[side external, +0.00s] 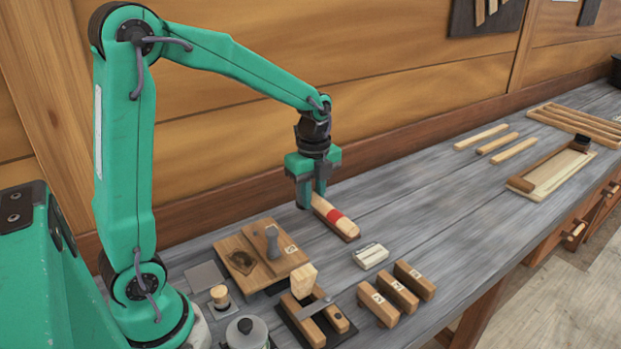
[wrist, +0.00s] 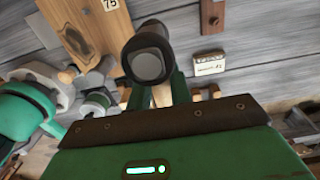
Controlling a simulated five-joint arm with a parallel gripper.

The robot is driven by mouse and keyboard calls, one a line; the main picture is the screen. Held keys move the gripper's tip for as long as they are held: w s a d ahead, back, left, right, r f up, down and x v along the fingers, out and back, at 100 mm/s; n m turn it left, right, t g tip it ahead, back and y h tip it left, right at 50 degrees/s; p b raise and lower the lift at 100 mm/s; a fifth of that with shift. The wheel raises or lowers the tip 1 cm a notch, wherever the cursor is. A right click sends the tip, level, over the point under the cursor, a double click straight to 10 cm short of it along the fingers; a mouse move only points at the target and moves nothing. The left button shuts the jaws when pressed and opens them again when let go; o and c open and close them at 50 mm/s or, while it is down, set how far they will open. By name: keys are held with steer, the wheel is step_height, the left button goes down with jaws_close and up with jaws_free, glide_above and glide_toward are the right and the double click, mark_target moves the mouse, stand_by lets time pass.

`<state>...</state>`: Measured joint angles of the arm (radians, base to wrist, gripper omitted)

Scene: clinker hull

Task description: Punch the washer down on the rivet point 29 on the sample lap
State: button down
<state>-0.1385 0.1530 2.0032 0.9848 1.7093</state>
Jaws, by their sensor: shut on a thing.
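My gripper (side external: 311,198) hangs fingers down above the bench, beside a pale wooden piece with a red band (side external: 338,218) on a brown base. In the wrist view it is shut on a dark, round-ended tool with a grey face (wrist: 150,64), perhaps the punch. The tool's lower end is hidden. Near the front, a clamp-like stand (side external: 337,318) of wooden blocks on a dark plate carries an upright pale wooden piece (side external: 303,281), possibly the sample lap; I cannot tell for sure. I cannot make out the washer or rivet point 29.
A small white labelled block (side external: 370,256) and several numbered wooden blocks (side external: 398,292) lie to the right. A lidded pot (side external: 246,333) is near my base.

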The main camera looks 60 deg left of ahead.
steer(key=s+d+r, duration=0.4)
steer(key=s+r, duration=0.6)
steer(key=r, duration=0.4)
steer(key=shift+s+r, duration=0.35)
steer(key=shift+f, duration=0.1)
steer(key=shift+f, duration=1.45)
stand_by(1.5)
